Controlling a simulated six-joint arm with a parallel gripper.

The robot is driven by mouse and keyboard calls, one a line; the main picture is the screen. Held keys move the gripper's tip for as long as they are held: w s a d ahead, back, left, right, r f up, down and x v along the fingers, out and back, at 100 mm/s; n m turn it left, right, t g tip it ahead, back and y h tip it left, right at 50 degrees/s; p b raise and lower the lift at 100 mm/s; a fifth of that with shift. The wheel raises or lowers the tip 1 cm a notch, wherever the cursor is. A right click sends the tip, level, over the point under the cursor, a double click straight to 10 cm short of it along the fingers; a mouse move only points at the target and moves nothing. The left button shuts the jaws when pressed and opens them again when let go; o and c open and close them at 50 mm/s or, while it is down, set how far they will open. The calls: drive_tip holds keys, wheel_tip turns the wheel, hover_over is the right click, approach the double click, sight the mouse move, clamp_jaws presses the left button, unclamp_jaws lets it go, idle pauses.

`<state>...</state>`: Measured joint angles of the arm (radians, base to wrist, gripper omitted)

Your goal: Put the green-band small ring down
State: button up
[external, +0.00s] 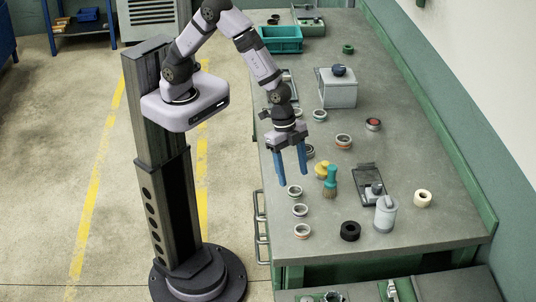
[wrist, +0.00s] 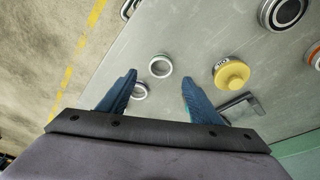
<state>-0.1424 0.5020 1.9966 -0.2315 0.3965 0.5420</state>
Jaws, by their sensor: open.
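The small ring with a greenish band (external: 295,191) appears to lie flat on the grey bench near its left edge. In the wrist view, a small ring with a faint green tint (wrist: 140,92) sits beside the left finger, which partly overlaps it. I cannot tell for certain that it is the same ring. My gripper (external: 291,180) points down with its two blue fingers apart and nothing held between them. In the wrist view, my gripper (wrist: 158,82) is open, with another pale small ring (wrist: 161,66) just beyond the fingertips.
Two more rings, one (external: 300,210) and another (external: 302,231), lie nearer along the left edge. A black ring (external: 350,231) and a grey canister (external: 385,214) are farther right.

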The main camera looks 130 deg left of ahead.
drive_tip(key=shift+f, duration=0.1)
drive_tip(key=shift+p+x, duration=1.1)
drive_tip(key=shift+x, duration=1.4)
drive_tip(key=shift+s+a, duration=0.1)
drive_tip(key=shift+s, duration=0.1)
drive_tip(key=c, duration=1.2)
drive_tip(key=shift+c, duration=0.2)
wheel_tip(320, 180, up, 10)
drive_tip(key=b, duration=0.2)
